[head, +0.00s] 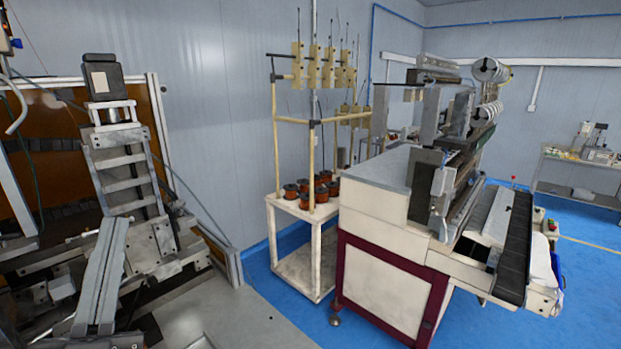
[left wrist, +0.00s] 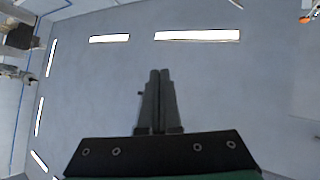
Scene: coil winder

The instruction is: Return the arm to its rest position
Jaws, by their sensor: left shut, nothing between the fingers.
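My left gripper (left wrist: 160,72) shows in the left wrist view, its two dark fingers side by side and touching. It is shut with nothing between the fingertips. The black mounting plate of this gripper lies below the fingers. Behind them is the grey ceiling (left wrist: 225,85) with bright lights, so the wrist camera looks upward. In the head view I cannot clearly make out the left gripper. My right gripper is in neither view.
The coil winder (head: 385,200) stands on a maroon frame at centre right. A cart (head: 290,265) with copper spools (head: 305,195) is beside it. Metal machinery (head: 125,180) fills the left. Blue floor (head: 580,235) is open at the right; a bench (head: 575,170) stands behind.

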